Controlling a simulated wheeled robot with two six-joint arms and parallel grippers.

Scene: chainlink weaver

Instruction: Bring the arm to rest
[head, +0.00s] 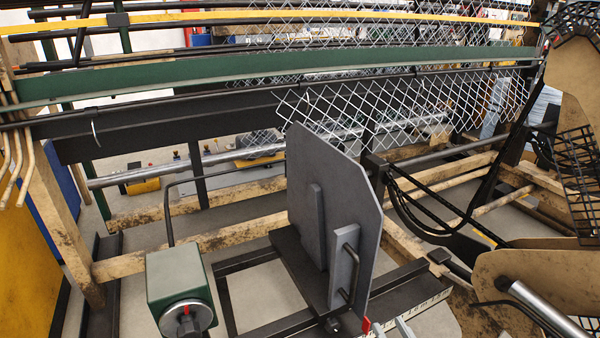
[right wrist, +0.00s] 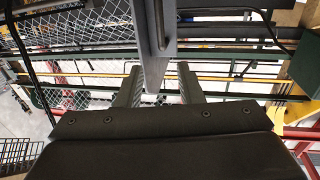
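My left gripper is in neither view.
A green box with a round knob (head: 180,285) stands left of the plate. Black cables (head: 420,205) loop at right. A dark rail with a scale (head: 420,305) runs below the plate.

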